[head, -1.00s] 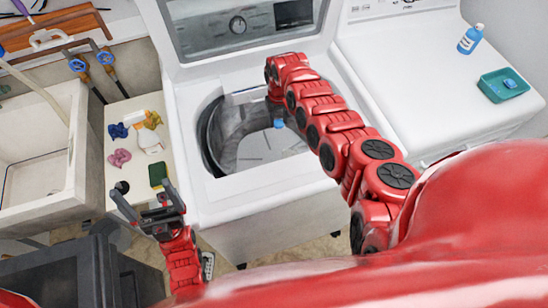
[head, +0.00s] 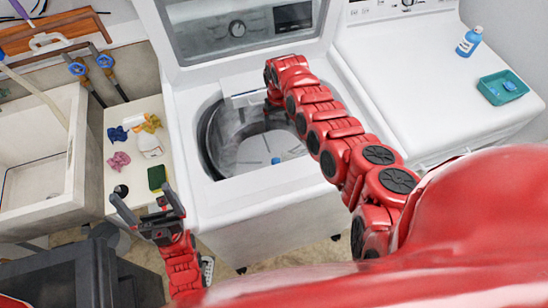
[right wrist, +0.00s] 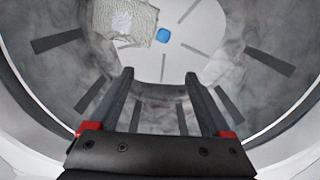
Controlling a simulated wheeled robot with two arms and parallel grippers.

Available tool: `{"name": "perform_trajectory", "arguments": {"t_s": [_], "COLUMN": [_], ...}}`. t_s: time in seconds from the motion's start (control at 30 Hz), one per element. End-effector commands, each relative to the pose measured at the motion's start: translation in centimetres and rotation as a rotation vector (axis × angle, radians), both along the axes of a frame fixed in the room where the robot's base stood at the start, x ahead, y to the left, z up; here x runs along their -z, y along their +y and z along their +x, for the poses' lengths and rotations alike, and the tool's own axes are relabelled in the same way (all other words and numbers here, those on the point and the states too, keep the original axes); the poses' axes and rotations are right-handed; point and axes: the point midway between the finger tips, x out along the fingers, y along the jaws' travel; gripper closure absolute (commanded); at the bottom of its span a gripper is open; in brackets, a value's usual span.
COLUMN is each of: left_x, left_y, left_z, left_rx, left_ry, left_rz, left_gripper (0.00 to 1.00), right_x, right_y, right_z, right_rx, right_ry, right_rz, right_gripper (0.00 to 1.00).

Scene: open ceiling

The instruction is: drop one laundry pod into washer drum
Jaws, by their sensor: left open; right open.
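A small blue laundry pod (head: 276,160) lies inside the washer drum (head: 225,150), toward the front of the opening. It also shows on the drum floor in the right wrist view (right wrist: 163,35), beyond the fingertips and apart from them. My right gripper (right wrist: 159,75) points down into the drum, its fingers spread with nothing between them. In the head view my right arm hides most of it. The washer's lid (head: 240,35) stands open.
A cream cloth-like piece (right wrist: 122,20) lies in the drum beside the pod. A teal tray (head: 525,88) with a blue item and a blue bottle (head: 469,42) stand on the right machine. A narrow shelf (head: 152,107) with small items and a sink (head: 40,150) are at left.

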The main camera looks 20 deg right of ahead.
Motion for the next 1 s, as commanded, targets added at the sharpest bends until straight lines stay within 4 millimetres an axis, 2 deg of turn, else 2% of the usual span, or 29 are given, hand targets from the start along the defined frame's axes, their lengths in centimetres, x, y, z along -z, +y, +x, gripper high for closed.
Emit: {"name": "perform_trajectory", "arguments": {"t_s": [0.13, 0.37, 0.67, 0.8, 1.0], "left_x": [-0.2, 1.1, 3.1, 2.0, 2.1], "left_y": [0.0, 0.0, 0.0, 0.0, 0.0], "left_z": [0.0, 0.0, 0.0, 0.0, 0.0], "left_rx": [0.0, 0.0, 0.0, 0.0, 0.0], "left_ry": [0.0, 0.0, 0.0, 0.0, 0.0], "left_rz": [0.0, 0.0, 0.0, 0.0, 0.0], "left_gripper": [0.0, 0.0, 0.0, 0.0, 0.0], "right_x": [-2.0, -5.1, -10.7, -13.2, -15.5], "right_y": [-0.1, 0.0, -0.1, -0.3, -0.1], "right_z": [0.1, 0.1, 0.2, 0.0, 0.1], "right_rx": [0.006, 0.005, 0.003, 0.005, 0.003], "right_ry": [-0.006, -0.004, -0.009, -0.001, -0.004], "right_rz": [0.003, 0.003, 0.001, 0.003, 0.003], "right_gripper": [0.18, 0.18, 0.18, 0.18, 0.18]}}
